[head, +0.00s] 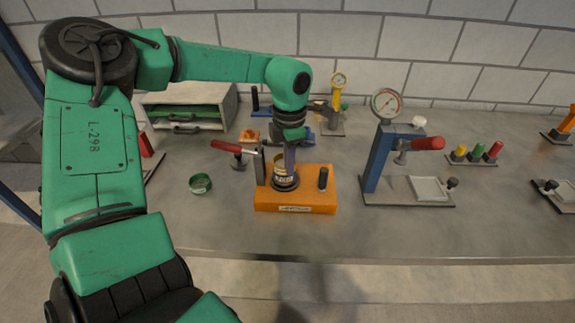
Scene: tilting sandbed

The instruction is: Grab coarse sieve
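My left gripper (289,160) points down over an orange block (318,205) near the middle of the bench. Between and below its fingers is a small round piece (285,179), dark at the bottom with a light, yellowish upper part, standing on the block. The fingers are small and partly merge with this piece, so I cannot tell whether they touch it or are shut. I cannot tell for sure which thing is the coarse sieve; no mesh can be made out. A small green round bowl (200,184) stands left of the block. My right gripper is not in view.
Dark posts rise from the block, one at its left and a short one (323,179) at its right. A red-handled tool (228,146) is close on the left. A blue gauge press (378,160) stands right. The front bench strip is clear.

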